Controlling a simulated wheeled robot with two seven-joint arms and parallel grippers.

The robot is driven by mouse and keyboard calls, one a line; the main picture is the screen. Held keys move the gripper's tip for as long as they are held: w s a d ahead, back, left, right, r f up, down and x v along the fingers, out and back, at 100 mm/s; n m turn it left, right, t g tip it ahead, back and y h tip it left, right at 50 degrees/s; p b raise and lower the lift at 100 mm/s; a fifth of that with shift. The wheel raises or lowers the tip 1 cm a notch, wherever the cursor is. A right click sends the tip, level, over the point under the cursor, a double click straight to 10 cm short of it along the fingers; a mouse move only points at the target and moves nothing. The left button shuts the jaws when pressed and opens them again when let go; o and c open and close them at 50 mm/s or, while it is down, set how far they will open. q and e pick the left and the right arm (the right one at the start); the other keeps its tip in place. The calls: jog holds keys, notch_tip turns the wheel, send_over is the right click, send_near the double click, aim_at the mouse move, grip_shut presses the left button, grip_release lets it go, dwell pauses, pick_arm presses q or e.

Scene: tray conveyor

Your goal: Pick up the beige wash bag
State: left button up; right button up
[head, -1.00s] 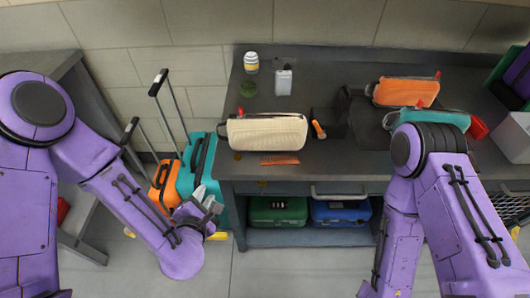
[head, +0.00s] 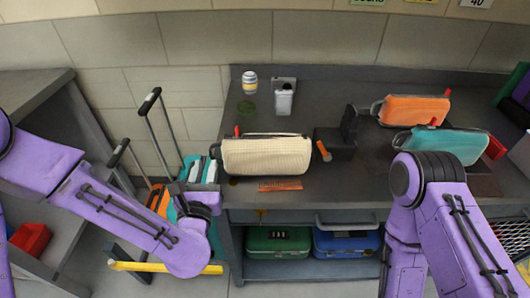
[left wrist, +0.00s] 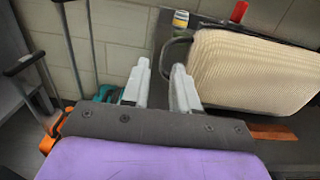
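The beige wash bag (head: 266,154) lies on the dark table left of centre, with a dark handle loop at its left end. It fills the right of the left wrist view (left wrist: 250,68). My left gripper (head: 202,170) is just left of the table's edge, to the left of the bag and apart from it. In the left wrist view its two pale fingers (left wrist: 161,78) are spread with nothing between them. My right arm is at the right, in front of the table; its gripper is out of view.
An orange bag (head: 414,109) and a teal bag (head: 450,143) lie at the table's right. An orange comb (head: 281,185) lies in front of the beige bag. Suitcases with raised handles (head: 149,100) stand left of the table.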

aim_at(210, 156)
pick_arm(q)
jog(key=w+p, duration=0.1)
jog(key=w, duration=0.2)
jog(key=w+p, duration=0.1)
jog(key=w, duration=0.2)
jog(key=shift+w+d+f, duration=0.15)
jog(key=shift+w, duration=0.25)
jog(key=shift+w+f, duration=0.15)
jog(key=shift+w, duration=0.35)
grip_shut()
